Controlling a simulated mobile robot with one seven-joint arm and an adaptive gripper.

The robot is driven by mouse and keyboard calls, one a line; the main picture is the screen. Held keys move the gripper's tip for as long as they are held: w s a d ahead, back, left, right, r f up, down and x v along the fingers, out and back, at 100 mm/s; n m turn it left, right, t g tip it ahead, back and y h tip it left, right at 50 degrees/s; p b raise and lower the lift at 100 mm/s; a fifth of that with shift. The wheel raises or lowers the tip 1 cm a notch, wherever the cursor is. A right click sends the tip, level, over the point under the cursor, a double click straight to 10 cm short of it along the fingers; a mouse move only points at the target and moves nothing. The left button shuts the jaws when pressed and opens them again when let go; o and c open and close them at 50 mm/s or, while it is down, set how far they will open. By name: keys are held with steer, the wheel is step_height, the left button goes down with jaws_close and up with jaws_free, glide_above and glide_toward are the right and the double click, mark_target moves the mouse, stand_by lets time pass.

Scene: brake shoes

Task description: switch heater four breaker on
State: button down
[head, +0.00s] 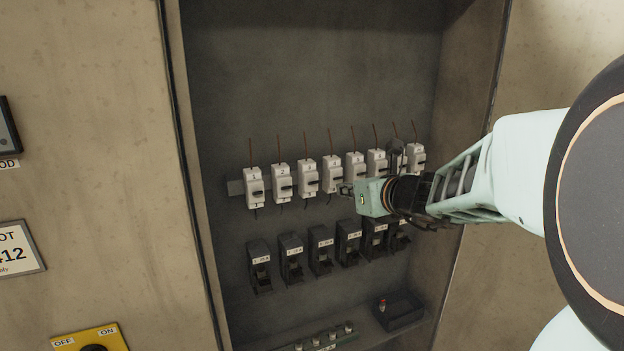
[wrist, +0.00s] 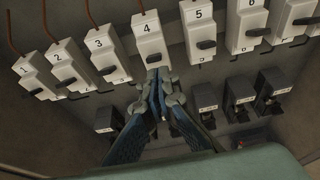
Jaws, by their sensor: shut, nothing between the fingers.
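The heater four breaker, a white unit labelled 4 (wrist: 148,38), is in the upper middle of the wrist view. It is fourth from the left in the head view's white row (head: 331,170). Its dark toggle (wrist: 154,58) is at its lower end; I cannot tell its on or off position. My gripper (wrist: 159,74) is shut and empty, its fingertips just below that toggle. Whether they touch it is unclear. In the head view my gripper (head: 344,189) is at the lower right of this breaker.
White breakers 3 (wrist: 101,45) and 5 (wrist: 200,25) stand close on either side. A row of dark fuse holders (head: 320,250) hangs below. A black open box (head: 402,312) sits on the cabinet's bottom ledge. The cabinet's right side wall (head: 470,85) is near my arm.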

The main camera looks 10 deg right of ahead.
steer(key=shift+w+r+p, duration=0.1)
steer(key=shift+r+p, duration=0.55)
steer(key=shift+r, duration=0.2)
steer(key=shift+r, duration=0.1)
